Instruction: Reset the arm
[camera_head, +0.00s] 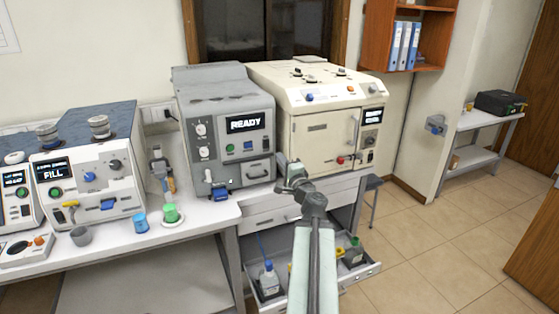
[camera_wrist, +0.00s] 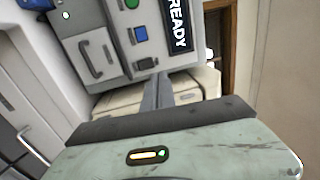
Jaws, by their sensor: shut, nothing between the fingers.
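My arm reaches up from the bottom of the head view, and my gripper (camera_head: 291,172) is near the front edge of the bench, before the grey machine and the cream machine. In the wrist view my gripper (camera_wrist: 158,82) has its fingers together with nothing between them. The grey machine (camera_head: 222,130) shows READY on its screen; its front also shows turned on its side in the wrist view (camera_wrist: 120,45). The cream machine (camera_head: 318,118) stands to its right, with its front door closed.
An open drawer (camera_head: 357,276) below the bench holds a bottle (camera_head: 269,279) and other small items, close beside my arm. A blue cup (camera_head: 141,222) and a green-topped item (camera_head: 171,214) stand on the bench at left. Floor (camera_head: 430,240) at right is clear.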

